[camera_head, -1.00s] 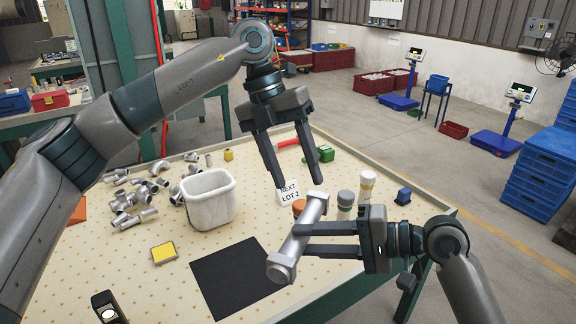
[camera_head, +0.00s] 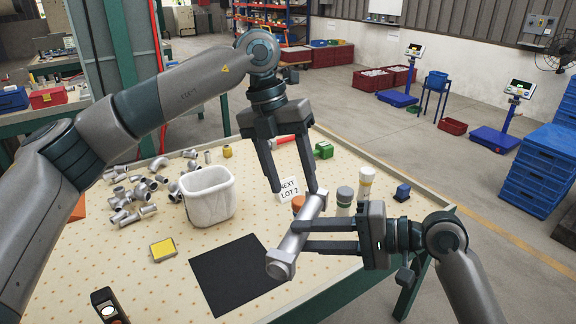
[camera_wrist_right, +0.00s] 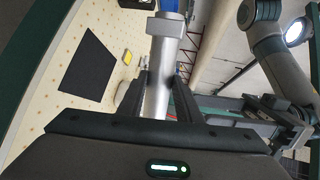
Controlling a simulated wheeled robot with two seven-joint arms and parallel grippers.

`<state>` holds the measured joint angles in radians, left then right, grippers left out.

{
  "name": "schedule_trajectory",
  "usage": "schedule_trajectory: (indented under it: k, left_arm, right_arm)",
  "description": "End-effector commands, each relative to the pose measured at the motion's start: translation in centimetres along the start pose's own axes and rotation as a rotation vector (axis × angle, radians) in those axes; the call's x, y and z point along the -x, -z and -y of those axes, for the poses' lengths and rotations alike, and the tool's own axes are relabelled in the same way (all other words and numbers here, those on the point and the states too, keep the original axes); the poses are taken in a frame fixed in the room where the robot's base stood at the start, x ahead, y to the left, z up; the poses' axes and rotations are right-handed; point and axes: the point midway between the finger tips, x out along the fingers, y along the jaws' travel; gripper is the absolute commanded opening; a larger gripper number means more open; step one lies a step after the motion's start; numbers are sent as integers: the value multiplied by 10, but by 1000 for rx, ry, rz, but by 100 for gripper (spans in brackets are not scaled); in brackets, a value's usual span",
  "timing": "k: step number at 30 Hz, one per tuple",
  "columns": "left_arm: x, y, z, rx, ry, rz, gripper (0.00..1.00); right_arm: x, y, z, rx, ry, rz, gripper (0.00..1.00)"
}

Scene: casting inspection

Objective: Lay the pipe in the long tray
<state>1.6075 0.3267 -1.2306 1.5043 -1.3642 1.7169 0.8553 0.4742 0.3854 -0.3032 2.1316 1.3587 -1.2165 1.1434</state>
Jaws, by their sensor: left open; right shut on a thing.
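The pipe (camera_head: 288,252), a grey metal tube with a wider collar at each end, is held tilted in the air above the table's front right part. My right gripper (camera_head: 297,237) is shut on its middle from the right. In the right wrist view the pipe (camera_wrist_right: 162,55) stands between the two fingers (camera_wrist_right: 160,95). My left gripper (camera_head: 294,191) is open and empty, pointing down, with its right fingertip close to the pipe's upper end; I cannot tell whether they touch. I cannot make out a long tray in these views.
A black mat (camera_head: 235,278) lies below left of the pipe. A white bin (camera_head: 207,199), loose fittings (camera_head: 130,190) and a yellow block (camera_head: 163,250) are further left. Bottles (camera_head: 365,184), a lot sign (camera_head: 288,188) and a blue block (camera_head: 402,192) stand behind the pipe.

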Motion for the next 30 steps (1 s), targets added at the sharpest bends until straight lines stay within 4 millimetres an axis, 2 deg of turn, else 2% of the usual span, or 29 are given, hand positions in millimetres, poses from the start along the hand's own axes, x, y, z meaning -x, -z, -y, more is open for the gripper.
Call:
schedule_trajectory:
  k: [6, 15, 21, 30]
  left_arm:
    - [-36, 1, 0, -1, 0, -4, 54]
    - [-75, 0, 0, 0, 0, -1, 54]
    - [-86, 0, 0, 0, 0, 0, 54]
    - [-87, 0, 0, 0, 0, 0, 54]
  right_arm:
    - [0, 0, 2, 2, 3, -1, 0]
    - [0, 0, 2, 2, 3, -1, 0]
    - [0, 0, 2, 2, 3, -1, 0]
    - [0, 0, 2, 2, 3, -1, 0]
